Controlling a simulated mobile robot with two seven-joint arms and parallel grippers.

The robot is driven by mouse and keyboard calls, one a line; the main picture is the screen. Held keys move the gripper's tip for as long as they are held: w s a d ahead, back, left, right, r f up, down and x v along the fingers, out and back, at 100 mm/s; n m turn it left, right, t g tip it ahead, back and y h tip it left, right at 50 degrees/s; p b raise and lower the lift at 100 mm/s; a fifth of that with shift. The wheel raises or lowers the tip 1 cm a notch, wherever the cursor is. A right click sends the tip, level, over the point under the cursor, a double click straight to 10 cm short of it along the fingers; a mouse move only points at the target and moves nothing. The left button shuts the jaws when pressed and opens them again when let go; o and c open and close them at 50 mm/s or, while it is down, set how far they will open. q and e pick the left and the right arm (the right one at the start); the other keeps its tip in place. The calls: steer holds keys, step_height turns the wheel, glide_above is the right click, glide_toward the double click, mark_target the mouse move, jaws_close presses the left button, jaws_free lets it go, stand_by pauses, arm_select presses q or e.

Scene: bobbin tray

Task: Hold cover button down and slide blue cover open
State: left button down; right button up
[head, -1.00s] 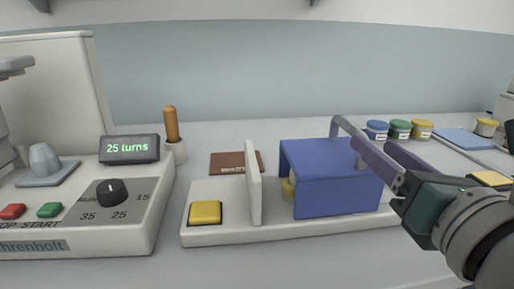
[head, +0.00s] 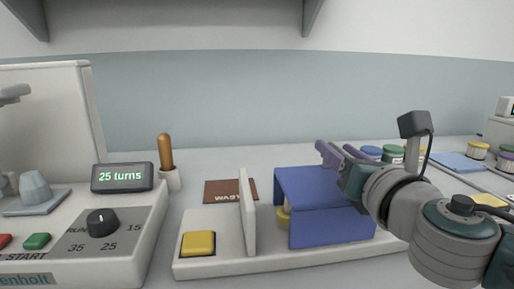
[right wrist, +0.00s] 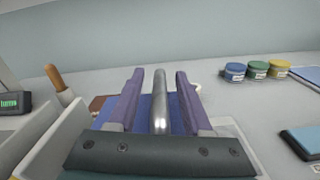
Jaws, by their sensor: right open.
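The blue cover (head: 330,225) stands on a white base (head: 225,264), to the right of an upright white wall (head: 249,212). A yellow square button (head: 198,243) sits on the base left of that wall, with nothing touching it. My right gripper (head: 322,150) is over the top of the cover, with its purple fingers open. In the right wrist view, the cover's grey handle bar (right wrist: 160,105) lies between the two spread fingers, with a gap on each side. The handle is hidden by my gripper in the head view. My left gripper is not in view.
A winding machine (head: 120,235) with a "25 turns" display (head: 123,177) stands at the left. A wooden-handled tool (head: 166,152) stands in a cup behind. Bobbins (right wrist: 257,69) and a blue mat (head: 457,162) lie at the back right. A yellow part shows inside the cover (head: 284,218).

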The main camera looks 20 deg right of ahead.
steer(key=shift+c, duration=0.2)
jaws_close()
stand_by(1.1)
